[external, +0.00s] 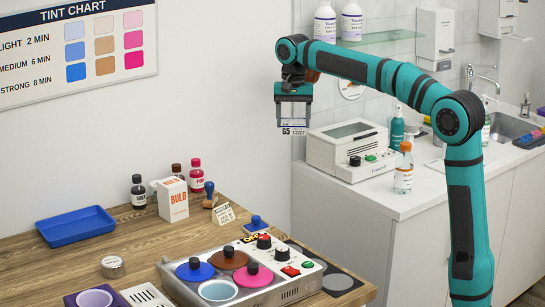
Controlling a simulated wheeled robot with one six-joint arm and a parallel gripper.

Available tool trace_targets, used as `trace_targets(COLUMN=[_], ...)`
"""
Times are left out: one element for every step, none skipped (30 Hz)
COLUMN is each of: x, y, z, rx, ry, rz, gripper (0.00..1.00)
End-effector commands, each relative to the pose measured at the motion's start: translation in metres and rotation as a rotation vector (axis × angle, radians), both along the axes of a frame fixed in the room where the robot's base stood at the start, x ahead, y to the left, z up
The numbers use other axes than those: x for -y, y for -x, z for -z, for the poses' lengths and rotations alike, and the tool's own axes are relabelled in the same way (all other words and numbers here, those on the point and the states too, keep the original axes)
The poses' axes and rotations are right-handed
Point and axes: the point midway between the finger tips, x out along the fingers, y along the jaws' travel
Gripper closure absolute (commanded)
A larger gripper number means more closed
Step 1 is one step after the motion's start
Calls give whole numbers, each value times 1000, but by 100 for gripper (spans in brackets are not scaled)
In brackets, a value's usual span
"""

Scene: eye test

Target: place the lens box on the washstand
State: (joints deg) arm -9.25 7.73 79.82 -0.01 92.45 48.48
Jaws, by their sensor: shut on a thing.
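My gripper (294,104) hangs from the teal arm at upper centre, pointing down. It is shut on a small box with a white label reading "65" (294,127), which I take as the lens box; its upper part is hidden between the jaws. The box is held in the air, apart from any surface, left of the washstand and higher than its top. The washstand (430,182) is the white counter with cabinets at right, with a sink (512,127) toward its far right end. My arm hides part of it.
A white device (345,150) fills the washstand's left end. An orange-capped bottle (403,175) and teal bottle (397,128) stand near it. The wooden table (60,275) holds a tint tray heater (245,285), blue tray (75,227), BULB box (173,200) and bottles. Bare counter shows right of the orange-capped bottle.

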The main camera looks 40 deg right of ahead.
Motion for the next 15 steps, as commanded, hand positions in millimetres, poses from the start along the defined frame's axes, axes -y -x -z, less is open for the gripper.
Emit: trace_targets(x=[20, 30, 43, 54, 64, 77, 86, 96, 109, 119, 128, 141, 150, 159, 171], y=[2, 4, 6, 8, 10, 13, 15, 17, 21, 24, 27, 31, 34, 38, 43], z=[0, 0, 0, 0, 0, 0, 0, 0, 0, 0, 1, 1, 1, 1, 2], rx=[0, 0, 0, 1, 1, 0, 0, 0, 1, 1, 1, 1, 1, 1, 0], ry=[0, 0, 0, 0, 0, 0, 0, 0, 0, 0, 0, 0, 0, 0, 0], rz=[37, 56, 82, 102, 122, 149, 169, 189, 215, 235, 254, 282, 302, 322, 348], gripper=[58, 58, 58, 58, 58, 58, 58, 58, 58, 58, 58, 58, 58, 58, 58])
